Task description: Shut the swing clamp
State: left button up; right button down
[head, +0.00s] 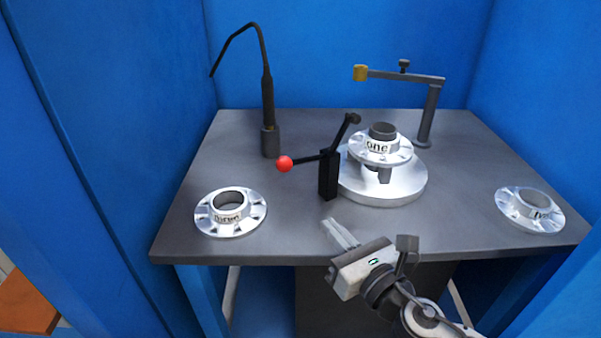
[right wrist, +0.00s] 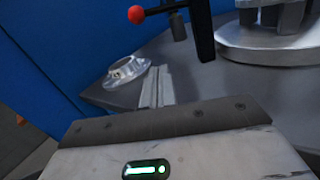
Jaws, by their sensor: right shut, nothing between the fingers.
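The swing clamp (head: 328,174) is a black upright post with a lever across its top. The lever's red ball knob (head: 284,164) points left, and its other arm rises to the upper right, its black end raised beside the flange labelled "one" (head: 381,147). That flange sits on a round silver turntable (head: 400,187). In the right wrist view the red knob (right wrist: 136,14) and black post (right wrist: 202,30) show at the top. My right gripper (head: 341,234) is shut and empty, in front of the post near the table's front edge, apart from the clamp. My left gripper is not in view.
A flange (head: 232,212) lies on the table (head: 290,235) at the left, another (head: 530,210) at the right. A black torch (head: 267,90) stands in a holder at the back left. A grey post with a yellow-tipped arm (head: 405,76) stands back right. Blue walls enclose the table.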

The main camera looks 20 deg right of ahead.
jog(key=shift+s, duration=0.1)
jog(key=p+x, duration=0.1)
jog(key=x, duration=0.8)
jog(key=shift+w+a+r+p, duration=0.1)
jog(key=shift+w+a+p, duration=0.05)
jog(key=shift+w+p, duration=0.25)
jog(key=shift+w+r+p, duration=0.2)
jog(key=shift+r+p, duration=0.25)
jog(key=shift+r, duration=0.15)
jog(key=shift+w+r+p, duration=0.2)
jog(key=shift+r+p, duration=0.2)
jog(key=shift+r, duration=0.65)
jog(key=shift+w+r+p, duration=0.15)
jog(key=shift+r+p, duration=0.05)
jog(key=shift+p, duration=0.15)
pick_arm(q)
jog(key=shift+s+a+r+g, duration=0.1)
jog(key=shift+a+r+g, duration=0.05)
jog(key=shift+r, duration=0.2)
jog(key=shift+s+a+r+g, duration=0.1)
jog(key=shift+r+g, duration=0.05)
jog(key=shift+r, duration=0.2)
